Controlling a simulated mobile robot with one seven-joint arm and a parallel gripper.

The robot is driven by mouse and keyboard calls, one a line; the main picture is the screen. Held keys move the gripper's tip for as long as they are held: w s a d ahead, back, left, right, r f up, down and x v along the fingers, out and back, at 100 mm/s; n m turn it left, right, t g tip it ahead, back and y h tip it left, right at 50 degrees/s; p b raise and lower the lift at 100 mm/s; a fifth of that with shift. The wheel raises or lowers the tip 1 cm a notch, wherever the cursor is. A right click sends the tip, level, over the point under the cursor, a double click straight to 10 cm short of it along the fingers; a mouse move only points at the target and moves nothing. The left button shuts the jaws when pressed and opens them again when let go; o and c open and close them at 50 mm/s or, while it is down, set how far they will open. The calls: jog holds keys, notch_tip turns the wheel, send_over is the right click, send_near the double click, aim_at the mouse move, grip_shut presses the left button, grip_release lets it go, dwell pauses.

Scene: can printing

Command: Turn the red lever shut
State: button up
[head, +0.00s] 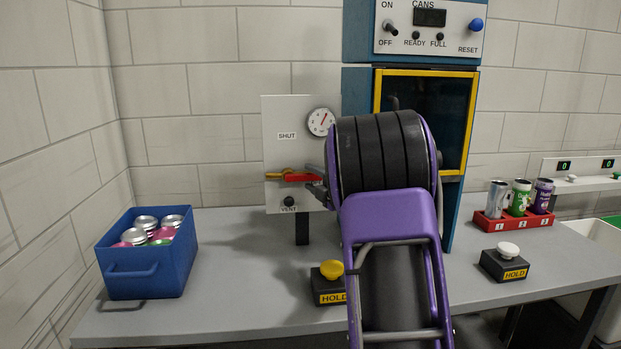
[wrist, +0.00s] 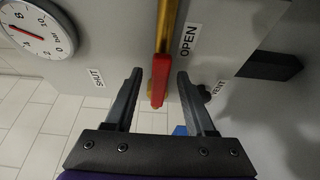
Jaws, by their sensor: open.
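The red lever (head: 300,177) sits on a brass pipe (head: 272,175) on the pale panel (head: 285,112) at the left of the machine. It lies level, in line with the pipe. My gripper (head: 317,184) reaches in from the right, mostly hidden behind my arm in the head view. In the wrist view, the red lever (wrist: 158,88) shows between the two fingers of my gripper (wrist: 160,74), which stand apart with gaps on both sides. The OPEN label (wrist: 190,40) is beside the pipe; the SHUT label (wrist: 96,77) is to the left.
A dial gauge (head: 320,121) is above and the VENT knob (head: 289,201) is below the lever. A blue bin (head: 150,275) of cans stands on the bench at left. A yellow HOLD button (head: 332,270) is in front. A red can rack (head: 512,222) is at right.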

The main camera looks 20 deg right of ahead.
jog(key=shift+w, duration=0.45)
jog(key=shift+c, duration=0.2)
grip_shut()
dwell(1.0)
